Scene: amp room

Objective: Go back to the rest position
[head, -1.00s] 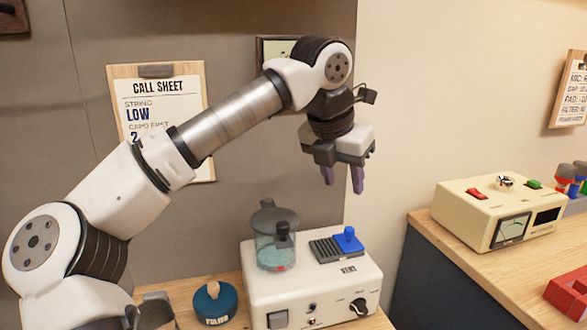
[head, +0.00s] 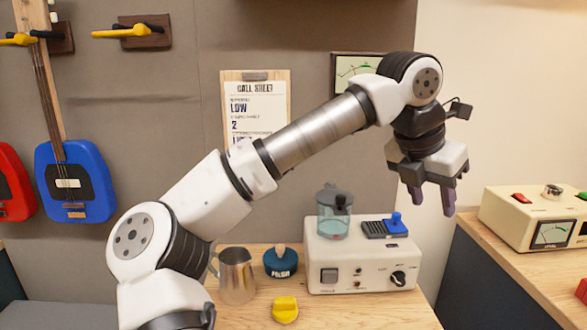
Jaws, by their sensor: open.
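My gripper (head: 433,198) hangs at the end of my raised arm, fingers pointing down. It is open and empty, with a gap between its two purple fingertips. In the picture it is above and to the right of the white device (head: 345,280), touching nothing. The device carries a clear jar with a dark lid (head: 333,222) and a blue knob (head: 396,222) on a dark grille.
A metal pitcher (head: 236,277), a round teal tin (head: 281,263) and a yellow piece (head: 285,309) are on the wooden table (head: 400,318). A cream meter box (head: 535,218) stands on the right counter. A blue guitar (head: 75,180) hangs at left.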

